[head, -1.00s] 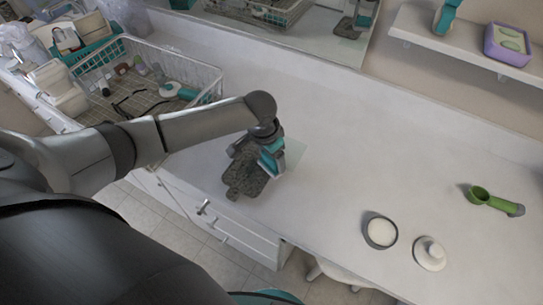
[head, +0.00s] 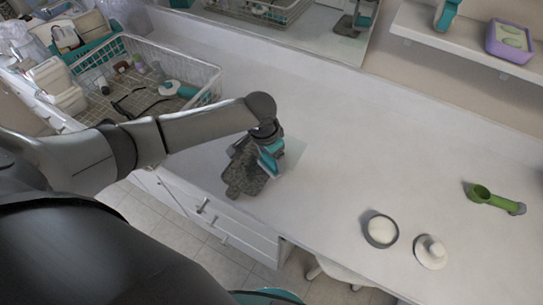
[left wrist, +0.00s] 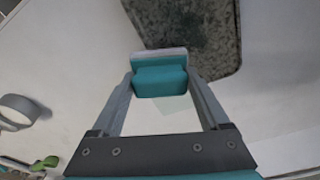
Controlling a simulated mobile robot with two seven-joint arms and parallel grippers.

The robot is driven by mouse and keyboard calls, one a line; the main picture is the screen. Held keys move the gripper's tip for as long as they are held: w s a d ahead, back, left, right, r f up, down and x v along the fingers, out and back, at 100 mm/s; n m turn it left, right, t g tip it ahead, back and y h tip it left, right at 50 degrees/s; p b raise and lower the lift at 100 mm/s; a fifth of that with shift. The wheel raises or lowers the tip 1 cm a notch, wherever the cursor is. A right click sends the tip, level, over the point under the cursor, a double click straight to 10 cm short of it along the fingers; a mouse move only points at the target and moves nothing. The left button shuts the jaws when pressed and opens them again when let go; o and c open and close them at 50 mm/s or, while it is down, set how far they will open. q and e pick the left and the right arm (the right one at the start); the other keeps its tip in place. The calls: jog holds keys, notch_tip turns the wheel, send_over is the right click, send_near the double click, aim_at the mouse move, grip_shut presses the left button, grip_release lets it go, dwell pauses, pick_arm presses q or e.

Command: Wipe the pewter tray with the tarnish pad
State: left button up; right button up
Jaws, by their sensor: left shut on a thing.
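The pewter tray (head: 240,180) is a dark, speckled grey slab on the white counter near its front edge. It also shows at the top of the left wrist view (left wrist: 205,30). My left gripper (head: 267,163) is low over the tray's right side, partly hiding it. In the left wrist view its fingers (left wrist: 160,85) are shut on the tarnish pad (left wrist: 160,80), a teal block with a pale far edge. The pad overlaps the tray's near edge in that view; I cannot tell whether they touch. My right gripper is not in view.
A wire basket (head: 213,88) with several items stands at the left. A round dish (head: 380,230), a white lid (head: 430,251) and a green scoop (head: 492,198) lie to the right. A pale patch (head: 294,153) lies beside the gripper. The middle of the counter is clear.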

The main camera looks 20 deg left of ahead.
pick_arm(q)
jog(key=shift+w+a+p, duration=0.15)
jog(key=shift+a+p, duration=0.05)
jog(key=shift+a, duration=1.15)
jog(key=shift+w+a+p, duration=0.1)
jog(key=shift+a+p, duration=0.05)
jog(key=shift+a, duration=1.15)
jog(key=shift+f, duration=0.45)
jog(key=shift+w+a, duration=0.2)
jog(key=shift+a, duration=2.45)
jog(key=shift+d, duration=0.1)
jog(key=shift+s+d+p, duration=0.2)
jog(key=shift+d+p, duration=0.8)
jog(key=shift+d, duration=1.6)
